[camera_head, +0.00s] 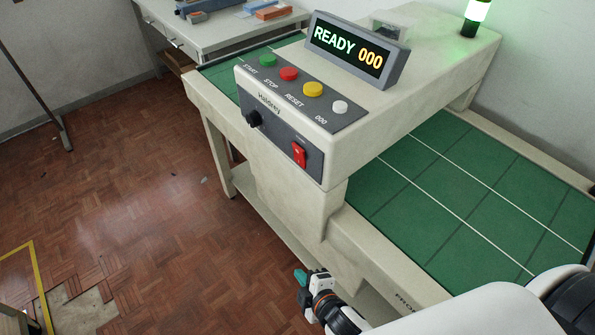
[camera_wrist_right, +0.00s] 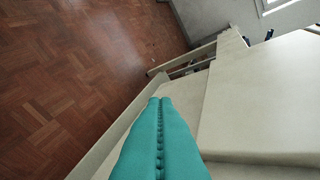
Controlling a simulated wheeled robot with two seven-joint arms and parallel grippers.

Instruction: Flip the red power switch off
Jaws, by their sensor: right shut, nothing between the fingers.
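The red power switch (camera_head: 299,154) sits on the dark front panel of the cream machine, low on the right of that panel. My right gripper (camera_head: 300,277) is below the switch in the head view, apart from it, in front of the machine's lower frame. Its teal fingers are together with nothing between them, and they also show in the right wrist view (camera_wrist_right: 160,105). The switch is not visible in the right wrist view. My left gripper is not in view.
A black knob (camera_head: 253,118) is left of the switch. Green, red, yellow and white buttons (camera_head: 289,74) line the panel top. The display (camera_head: 348,49) reads READY 000. A green belt (camera_head: 470,190) lies right. The wooden floor (camera_head: 140,200) at left is mostly open.

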